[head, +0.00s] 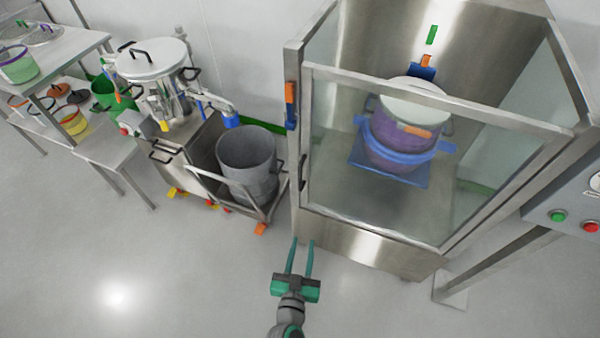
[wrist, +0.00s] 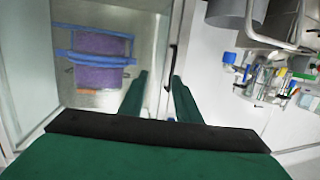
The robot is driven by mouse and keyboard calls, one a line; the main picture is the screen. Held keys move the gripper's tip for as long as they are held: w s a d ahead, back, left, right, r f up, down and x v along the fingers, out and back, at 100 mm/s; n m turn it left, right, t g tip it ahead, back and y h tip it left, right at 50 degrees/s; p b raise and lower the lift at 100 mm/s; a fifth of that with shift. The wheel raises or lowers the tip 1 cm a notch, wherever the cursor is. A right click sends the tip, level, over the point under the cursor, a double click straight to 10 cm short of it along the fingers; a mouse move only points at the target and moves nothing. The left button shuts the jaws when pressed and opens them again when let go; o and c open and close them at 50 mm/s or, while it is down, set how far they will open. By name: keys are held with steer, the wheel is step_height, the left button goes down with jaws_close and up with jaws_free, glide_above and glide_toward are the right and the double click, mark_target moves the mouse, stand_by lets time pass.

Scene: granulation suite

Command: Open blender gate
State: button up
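The blender gate (head: 345,205) is a clear panel in a steel frame, closed across the front of the steel blender enclosure. Its dark handle (head: 302,172) sits upright on the left edge of the frame. A purple drum (head: 400,140) with blue bands and a pale lid stands behind the panel.
A grey bucket (head: 248,160) on a wheeled cart stands left of the enclosure. A steel vessel (head: 152,60) and side tables stand further left. A control box (head: 570,205) with green and red buttons is at right. The floor at front left is clear.

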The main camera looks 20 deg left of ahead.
steer(key=t, duration=0.2)
glide_toward(300, 174)
steer(key=w, duration=0.3)
steer(key=w+a, duration=0.1)
steer(key=w, duration=0.6)
steer(key=shift+w+a, duration=0.3)
steer(key=shift+a, duration=0.05)
jaws_close()
